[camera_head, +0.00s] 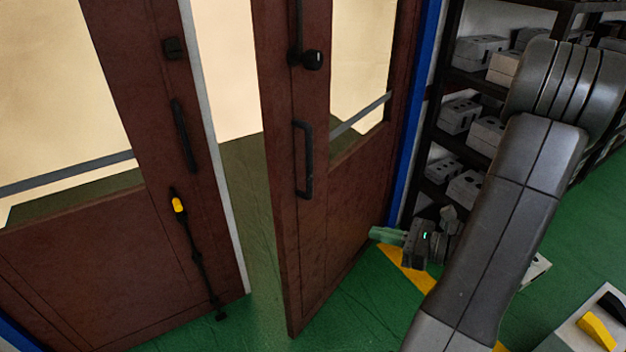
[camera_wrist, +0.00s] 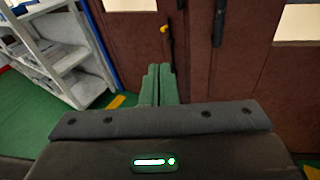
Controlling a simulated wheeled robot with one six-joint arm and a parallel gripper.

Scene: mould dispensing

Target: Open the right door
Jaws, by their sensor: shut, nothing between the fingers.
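The right door (camera_head: 341,215) is brown with a glazed upper part. It stands ajar, with a gap between its free edge and the left door (camera_head: 120,255). A black pull handle (camera_head: 304,160) and a dark round knob (camera_head: 312,60) are on it. My gripper (camera_head: 375,235), with green fingers, is shut and empty, to the right of the door's lower part and apart from the handle. In the wrist view, the shut fingers (camera_wrist: 157,85) point toward brown door panels (camera_wrist: 265,85), and a dark handle (camera_wrist: 220,22) shows beyond them.
A dark shelf rack (camera_head: 430,95) with several grey boxes stands right of the blue frame (camera_head: 412,130). A yellow-gripped bolt (camera_head: 179,205) is on the left door. White shelving (camera_wrist: 60,60) shows in the wrist view. Green floor (camera_head: 335,305) is clear before the doors.

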